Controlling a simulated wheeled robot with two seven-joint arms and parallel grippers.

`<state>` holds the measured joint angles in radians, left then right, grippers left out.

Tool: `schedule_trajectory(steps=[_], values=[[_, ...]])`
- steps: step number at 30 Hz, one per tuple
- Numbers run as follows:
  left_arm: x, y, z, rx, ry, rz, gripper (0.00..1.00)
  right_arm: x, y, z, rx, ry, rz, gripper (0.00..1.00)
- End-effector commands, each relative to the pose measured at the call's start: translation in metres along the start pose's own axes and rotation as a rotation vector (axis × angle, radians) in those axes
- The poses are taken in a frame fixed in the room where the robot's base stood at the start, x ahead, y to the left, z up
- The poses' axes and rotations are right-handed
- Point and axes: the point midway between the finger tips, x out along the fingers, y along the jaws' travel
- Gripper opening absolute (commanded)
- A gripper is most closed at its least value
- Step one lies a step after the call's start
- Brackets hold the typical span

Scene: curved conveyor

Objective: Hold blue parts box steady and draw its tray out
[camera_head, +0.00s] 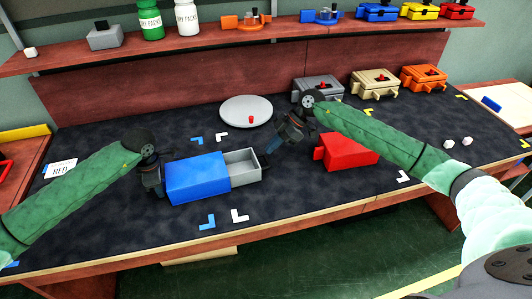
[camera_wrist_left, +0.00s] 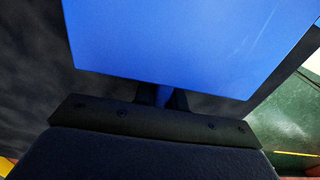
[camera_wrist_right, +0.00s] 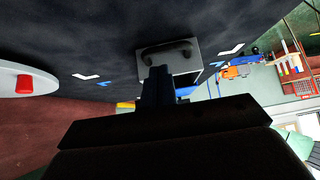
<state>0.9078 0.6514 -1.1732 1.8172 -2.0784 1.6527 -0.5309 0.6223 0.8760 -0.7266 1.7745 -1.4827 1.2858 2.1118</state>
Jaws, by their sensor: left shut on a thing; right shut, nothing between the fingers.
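The blue parts box (camera_head: 195,180) sits on the dark bench top. Its grey tray (camera_head: 243,170) sticks partly out of the box's right end and looks empty. My left gripper (camera_head: 163,181) is shut on the box's left end; the blue surface (camera_wrist_left: 190,40) fills much of the left wrist view. My right gripper (camera_head: 273,147) is shut and empty, just off the tray's right end. In the right wrist view, the tray's front with its dark handle (camera_wrist_right: 166,50) lies just beyond the shut fingers (camera_wrist_right: 157,84).
A red box (camera_head: 348,152) stands right of my right gripper. A grey round plate (camera_head: 246,111) with a small red piece is behind. Grey, tan and orange boxes (camera_head: 424,78) line the back right. White and blue corner marks (camera_head: 239,215) lie in front.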

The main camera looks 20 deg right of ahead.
Motion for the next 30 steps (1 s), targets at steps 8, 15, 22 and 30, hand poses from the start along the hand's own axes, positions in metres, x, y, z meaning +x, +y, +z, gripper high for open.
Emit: schedule_trajectory(steps=[8, 15, 22, 30], values=[[0.0, 0.0, 0.0, 0.001, 0.0, 0.0, 0.0, -0.045, 0.0, 0.0, -0.001, -0.001, 0.001, 0.0], [0.0, 0.0, 0.0, 0.001, 0.0, 0.0, 0.0, -0.06, 0.0, 0.0, -0.001, -0.001, 0.0, 0.0], [0.0, 0.0, 0.0, 0.001, 0.0, 0.0, 0.0, -0.06, 0.0, 0.0, -0.001, -0.001, 0.0, 0.0], [0.0, 0.0, 0.0, 0.001, 0.0, 0.0, 0.38, -0.06, 0.0, 0.0, 0.0, 0.0, 0.0, 0.0]])
